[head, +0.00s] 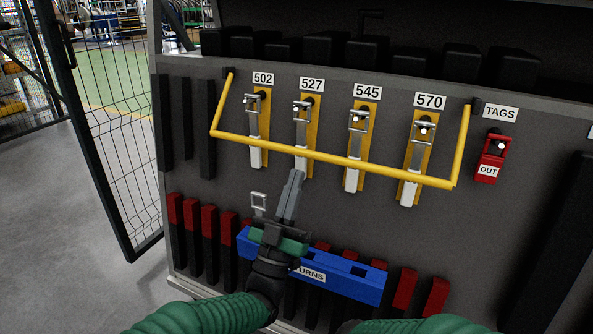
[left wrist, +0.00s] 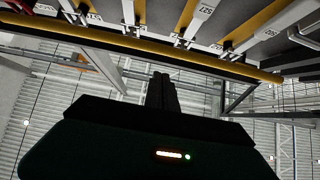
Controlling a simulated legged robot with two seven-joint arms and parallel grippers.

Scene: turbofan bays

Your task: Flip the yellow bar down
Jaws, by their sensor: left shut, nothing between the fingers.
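The yellow bar (head: 335,160) is a U-shaped rail. Its two side arms rise to dark mounts at the upper left and upper right of the grey panel, and its long section crosses in front of the hanging metal pieces. My left gripper (head: 297,175) is shut and empty, pointing up, with its tips just below the bar under label 527. In the left wrist view the bar (left wrist: 150,48) runs across the top, beyond the dark fingers (left wrist: 162,78). I cannot tell whether the tips touch the bar. My right gripper is not in view.
Silver pieces hang on yellow plates (head: 366,110) labelled 502 to 570. A red OUT tag (head: 491,160) hangs under TAGS. A blue returns tray (head: 350,282) sits below, with a silver piece (head: 258,203) at its left. Red-topped black blocks (head: 405,290) line the bottom. A mesh fence (head: 110,120) stands left.

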